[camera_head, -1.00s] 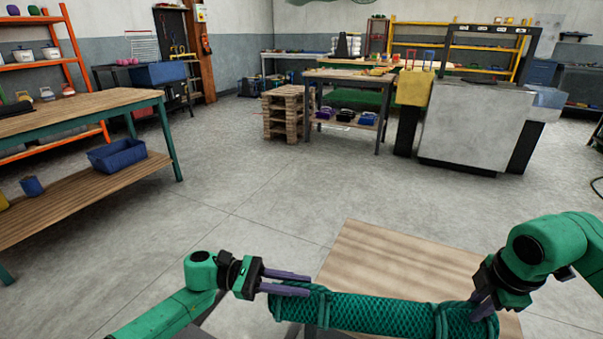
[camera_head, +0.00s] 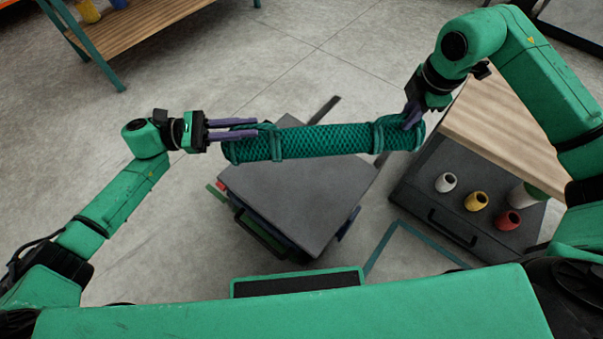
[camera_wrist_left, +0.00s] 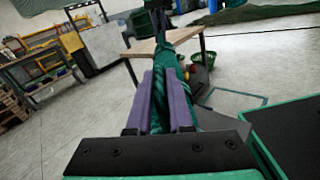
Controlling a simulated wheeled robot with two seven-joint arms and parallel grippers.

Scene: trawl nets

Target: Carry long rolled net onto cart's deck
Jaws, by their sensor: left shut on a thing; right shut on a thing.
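The long rolled green net (camera_head: 325,142) is held up level between my two grippers, with a tie band near each end. My left gripper (camera_head: 255,130) is shut on its left end. My right gripper (camera_head: 411,118) is shut on its right end. The cart's dark grey deck (camera_head: 290,200) lies below the net in the head view. The net covers part of the deck's far side, and its right end reaches past the deck. I see no contact between net and deck. In the left wrist view the net (camera_wrist_left: 170,60) runs away between the purple fingers.
A wooden table (camera_head: 500,120) stands at the right. Below its edge a dark surface (camera_head: 430,190) carries white, yellow and red spools. A teal line (camera_head: 395,235) marks the floor there. A wooden shelf bench (camera_head: 140,30) is at the far left. The floor left of the cart is clear.

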